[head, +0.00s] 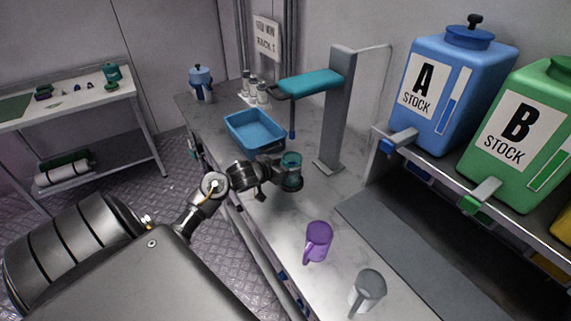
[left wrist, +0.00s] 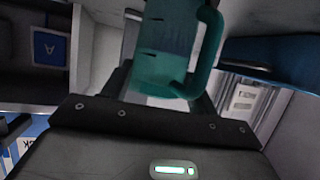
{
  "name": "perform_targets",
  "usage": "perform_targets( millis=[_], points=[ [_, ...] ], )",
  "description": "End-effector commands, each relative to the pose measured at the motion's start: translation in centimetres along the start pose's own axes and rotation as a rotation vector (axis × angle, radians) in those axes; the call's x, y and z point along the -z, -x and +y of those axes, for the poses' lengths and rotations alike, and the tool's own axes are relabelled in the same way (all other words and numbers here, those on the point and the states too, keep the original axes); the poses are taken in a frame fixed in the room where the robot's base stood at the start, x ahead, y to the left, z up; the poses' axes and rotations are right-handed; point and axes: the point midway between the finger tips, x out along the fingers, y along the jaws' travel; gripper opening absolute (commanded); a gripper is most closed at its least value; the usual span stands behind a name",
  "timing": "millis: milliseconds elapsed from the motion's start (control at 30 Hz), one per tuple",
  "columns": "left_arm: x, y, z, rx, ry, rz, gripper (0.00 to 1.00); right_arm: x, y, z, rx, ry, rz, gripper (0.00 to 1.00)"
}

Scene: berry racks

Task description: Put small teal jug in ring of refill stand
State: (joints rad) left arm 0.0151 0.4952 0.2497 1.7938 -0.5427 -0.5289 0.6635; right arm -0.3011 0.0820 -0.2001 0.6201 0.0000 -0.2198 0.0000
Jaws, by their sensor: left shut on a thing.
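The small teal jug (head: 291,161) is held by my left gripper (head: 283,172) above the counter, in front of the refill stand. In the left wrist view the jug (left wrist: 165,48) sits between the two fingers, its handle on the right. The jug looks roughly upright in the head view. The refill stand (head: 336,110) has a grey post, a teal top arm and a thin blue-tipped spout hanging down at its left. A ring on the stand cannot be made out clearly. My right gripper is not in view.
A blue tray (head: 229,120) lies behind the gripper. A purple mug (head: 318,240) and a grey mug (head: 368,288) stand on the counter (head: 277,222) in front. Blue stock tank A (head: 472,60) and green tank B (head: 552,90) stand on a shelf at right.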

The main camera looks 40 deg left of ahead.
Motion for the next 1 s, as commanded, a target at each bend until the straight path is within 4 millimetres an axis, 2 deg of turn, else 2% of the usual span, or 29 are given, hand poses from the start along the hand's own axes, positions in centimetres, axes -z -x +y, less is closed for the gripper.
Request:
perform_targets(
  millis=[367,400,567,867,1000],
  points=[
    [-0.4,-0.2,0.0,-0.001,0.000,0.001,0.24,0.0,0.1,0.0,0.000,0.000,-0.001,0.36],
    [-0.3,-0.1,0.0,0.000,0.000,0.002,0.64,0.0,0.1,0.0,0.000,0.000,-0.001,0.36],
    [-0.4,-0.1,0.0,0.000,0.000,0.001,0.84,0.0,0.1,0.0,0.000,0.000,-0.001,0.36],
    [-0.5,0.0,0.0,0.000,0.000,-0.002,0.84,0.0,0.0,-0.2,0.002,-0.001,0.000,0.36],
    [-0.6,1.5,-0.1,0.001,-0.003,-0.002,0.84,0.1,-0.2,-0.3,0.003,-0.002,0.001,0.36]
  ],
)
